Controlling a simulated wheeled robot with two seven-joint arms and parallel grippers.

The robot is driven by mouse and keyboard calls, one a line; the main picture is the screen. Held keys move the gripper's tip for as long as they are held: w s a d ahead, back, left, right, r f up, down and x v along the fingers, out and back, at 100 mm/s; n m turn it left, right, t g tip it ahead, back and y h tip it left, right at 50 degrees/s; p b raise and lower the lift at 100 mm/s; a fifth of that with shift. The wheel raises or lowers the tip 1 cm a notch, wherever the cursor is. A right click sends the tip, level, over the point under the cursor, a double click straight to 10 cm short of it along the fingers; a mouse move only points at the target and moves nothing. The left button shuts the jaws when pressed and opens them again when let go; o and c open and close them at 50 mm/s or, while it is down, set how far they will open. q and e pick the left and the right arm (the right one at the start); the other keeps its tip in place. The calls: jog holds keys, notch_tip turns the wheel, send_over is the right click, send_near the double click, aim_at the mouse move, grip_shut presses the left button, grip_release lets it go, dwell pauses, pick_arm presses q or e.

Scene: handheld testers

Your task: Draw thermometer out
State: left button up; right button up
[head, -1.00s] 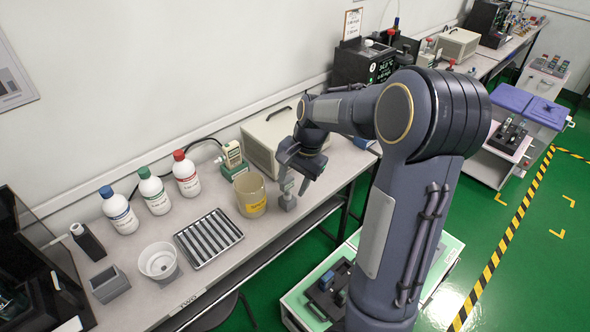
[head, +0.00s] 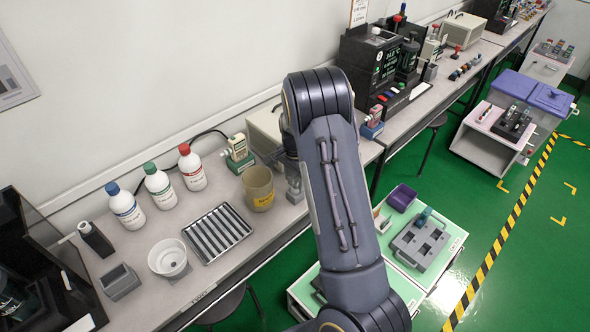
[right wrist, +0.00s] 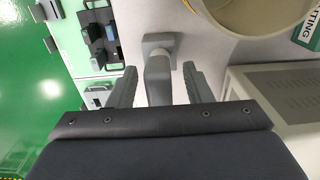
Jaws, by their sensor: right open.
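A grey handheld thing, which looks like the thermometer (right wrist: 158,80), stands in a small grey square holder (right wrist: 163,41) on the bench, in the right wrist view. My right gripper (right wrist: 159,69) is open, with one finger on each side of it; gaps show on both sides. In the head view the grey holder (head: 294,190) shows beside the amber beaker, partly covered by my right arm. That arm hides most of the thermometer and the right gripper there. My left gripper is in neither view.
The amber beaker (head: 259,188) stands just left of the holder. A beige box (head: 265,128) is behind it. A green-and-white tester (head: 238,155), several bottles, a slotted tray (head: 217,234) and a white bowl (head: 170,259) stand farther left. A low green-topped cart (head: 437,277) is at right.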

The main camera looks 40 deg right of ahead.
jog(key=shift+f, duration=0.25)
jog(key=shift+c, duration=0.2)
grip_shut()
